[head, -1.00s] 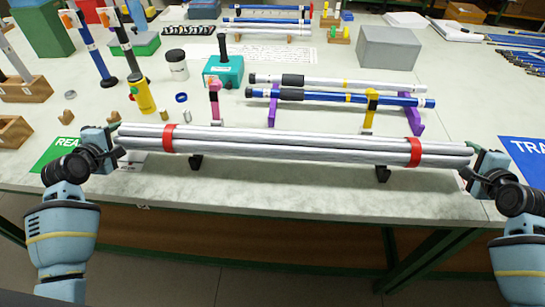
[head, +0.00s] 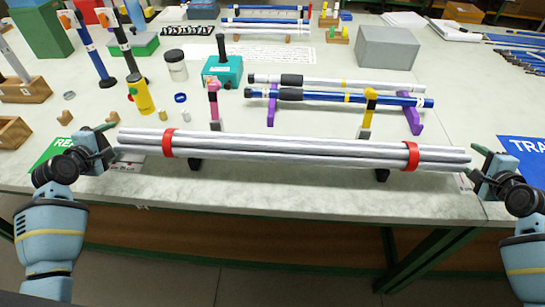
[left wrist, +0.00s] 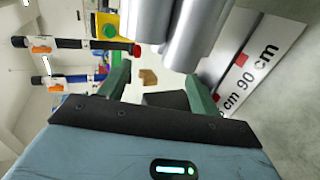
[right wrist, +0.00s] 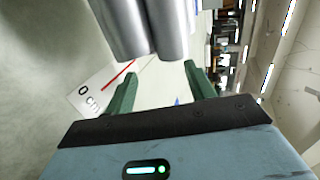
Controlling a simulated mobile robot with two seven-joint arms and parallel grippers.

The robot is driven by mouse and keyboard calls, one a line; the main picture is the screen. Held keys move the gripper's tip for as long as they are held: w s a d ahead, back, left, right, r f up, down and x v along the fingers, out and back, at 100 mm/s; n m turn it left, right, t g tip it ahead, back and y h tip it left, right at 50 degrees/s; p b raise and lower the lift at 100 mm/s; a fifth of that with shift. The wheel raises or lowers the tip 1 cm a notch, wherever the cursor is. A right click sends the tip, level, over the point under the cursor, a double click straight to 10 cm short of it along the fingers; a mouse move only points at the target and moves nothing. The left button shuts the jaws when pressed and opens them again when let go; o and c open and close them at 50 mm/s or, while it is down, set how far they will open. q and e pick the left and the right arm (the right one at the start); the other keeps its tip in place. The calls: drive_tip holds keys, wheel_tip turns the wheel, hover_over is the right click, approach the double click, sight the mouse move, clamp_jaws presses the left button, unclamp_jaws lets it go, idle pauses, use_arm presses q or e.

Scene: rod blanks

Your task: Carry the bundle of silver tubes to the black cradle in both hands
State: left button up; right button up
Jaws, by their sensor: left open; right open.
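The bundle of silver tubes (head: 290,148) lies level from left to right near the table's front edge, bound by two red bands. It rests on the black cradle, whose left support (head: 196,163) and right support (head: 382,175) show under it. My left gripper (head: 114,140) is open just off the bundle's left end. In the left wrist view the tube ends (left wrist: 185,38) lie beyond the open fingers. My right gripper (head: 474,165) is open just off the right end. In the right wrist view the tube ends (right wrist: 145,28) also lie beyond the fingers, with nothing held.
Behind the bundle, a silver tube and a blue tube (head: 340,98) lie on purple stands. A pink post (head: 214,100) and a yellow post (head: 368,108) rise close behind it. A green mat and a blue mat (head: 525,155) flank it. A ruler strip (left wrist: 260,60) lies below.

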use_arm(q)
drive_tip(key=shift+o, duration=1.1)
use_arm(e)
drive_tip(key=o, duration=0.5)
use_arm(q)
drive_tip(key=shift+f, duration=0.1)
